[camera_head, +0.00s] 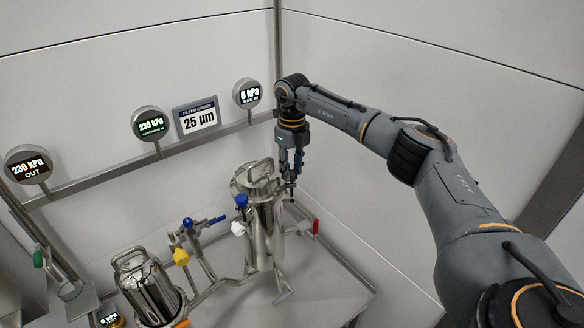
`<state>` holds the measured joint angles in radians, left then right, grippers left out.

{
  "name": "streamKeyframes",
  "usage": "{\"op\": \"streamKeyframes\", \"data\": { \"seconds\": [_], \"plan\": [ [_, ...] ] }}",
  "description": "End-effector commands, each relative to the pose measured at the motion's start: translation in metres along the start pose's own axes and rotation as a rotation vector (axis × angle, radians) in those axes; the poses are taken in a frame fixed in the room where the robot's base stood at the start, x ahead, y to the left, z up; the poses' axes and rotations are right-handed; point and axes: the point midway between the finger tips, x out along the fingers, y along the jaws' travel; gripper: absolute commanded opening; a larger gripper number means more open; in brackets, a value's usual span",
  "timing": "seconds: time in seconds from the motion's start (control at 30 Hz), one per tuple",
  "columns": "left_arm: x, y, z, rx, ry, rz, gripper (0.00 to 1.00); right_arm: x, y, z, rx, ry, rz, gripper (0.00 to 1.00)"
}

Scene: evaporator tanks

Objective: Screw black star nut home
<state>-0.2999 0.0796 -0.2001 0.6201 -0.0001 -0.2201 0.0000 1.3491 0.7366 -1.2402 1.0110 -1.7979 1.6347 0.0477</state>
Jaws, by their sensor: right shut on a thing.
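My right gripper (291,176) points down at the right rim of the upright steel filter housing (265,235). It is shut on a small dark thing (291,188) at the lid's edge, which looks like the black star nut; the fingers hide much of it. How far the nut sits on its thread cannot be told. The housing's lid (250,180) has a bent handle on top. A blue knob (241,201) and a white knob (238,229) sit at its left side. My left gripper is not in view.
A second steel vessel (152,292) with a handle stands front left. Pipes with a blue-handled valve (202,223) and a yellow knob (181,257) run between them. A red handle (316,227) is right of the housing. Gauges (150,124) line the wall rail behind.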

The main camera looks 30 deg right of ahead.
Motion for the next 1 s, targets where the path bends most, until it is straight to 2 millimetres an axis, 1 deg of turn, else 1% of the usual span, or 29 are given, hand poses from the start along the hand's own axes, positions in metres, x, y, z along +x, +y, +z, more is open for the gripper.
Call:
{"op": "streamKeyframes", "data": {
  "seconds": [0.17, 0.2, 0.3, 0.63, 0.83, 1.0],
  "plan": [
    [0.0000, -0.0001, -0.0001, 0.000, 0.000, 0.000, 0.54, -0.0001, 0.0004, 0.0004, -0.001, -0.001, 0.000, 0.00],
    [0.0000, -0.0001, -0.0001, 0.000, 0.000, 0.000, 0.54, -0.0001, 0.0004, 0.0004, -0.002, -0.001, 0.000, 0.36],
    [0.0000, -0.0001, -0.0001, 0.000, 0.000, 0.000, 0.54, -0.0002, 0.0004, 0.0003, -0.002, -0.001, 0.000, 0.54],
    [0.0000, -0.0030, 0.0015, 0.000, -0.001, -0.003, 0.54, -0.0003, 0.0006, 0.0004, -0.002, -0.001, 0.001, 0.54],
    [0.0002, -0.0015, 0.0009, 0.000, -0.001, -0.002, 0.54, -0.0003, 0.0006, 0.0004, -0.008, -0.001, 0.001, 0.54],
    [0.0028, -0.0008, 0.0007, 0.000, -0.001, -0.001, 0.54, 0.0003, 0.0005, 0.0003, -0.088, -0.001, 0.000, 0.54]
  ]
}}
